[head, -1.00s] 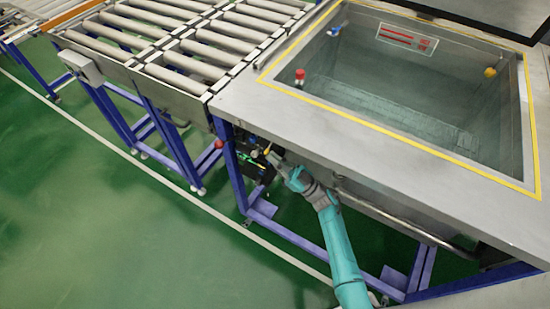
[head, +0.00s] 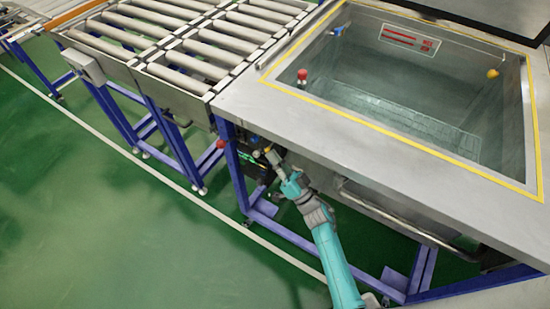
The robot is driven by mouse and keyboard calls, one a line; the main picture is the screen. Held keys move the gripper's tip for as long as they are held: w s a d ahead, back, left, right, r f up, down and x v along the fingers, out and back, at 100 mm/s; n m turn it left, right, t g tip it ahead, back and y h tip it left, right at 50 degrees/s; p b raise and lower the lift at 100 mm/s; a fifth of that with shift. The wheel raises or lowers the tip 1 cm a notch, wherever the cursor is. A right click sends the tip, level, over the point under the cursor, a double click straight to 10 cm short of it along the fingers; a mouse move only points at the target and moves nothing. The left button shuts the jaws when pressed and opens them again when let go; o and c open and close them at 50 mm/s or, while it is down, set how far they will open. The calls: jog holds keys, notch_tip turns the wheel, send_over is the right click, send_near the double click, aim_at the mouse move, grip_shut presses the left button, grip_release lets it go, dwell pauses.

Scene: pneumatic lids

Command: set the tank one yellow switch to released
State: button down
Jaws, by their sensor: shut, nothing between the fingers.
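The tank (head: 233,103) is a large metal basin with a yellow line around its opening. Under its near left corner is a dark panel with small fittings. A tiny yellow spot (head: 268,149), possibly the yellow switch, shows there right at my gripper's tip. My gripper (head: 272,156) is shut and empty, in front of this panel and below the tank's rim. The spot is too small to tell the switch's position or whether my gripper touches it. My gripper and wrist hide part of the panel.
A red knob (head: 220,143) sits on the blue frame left of the panel. A roller conveyor (head: 180,82) adjoins on the left. The green floor (head: 90,220) in front is clear.

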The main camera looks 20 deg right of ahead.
jog(key=m+h, duration=0.1)
jog(key=r+m+h, duration=0.1)
jog(key=m, duration=0.1)
jog(key=shift+h, duration=0.3)
jog(key=shift+s, duration=0.1)
jog(key=v, duration=1.2)
jog(key=shift+f, duration=0.2)
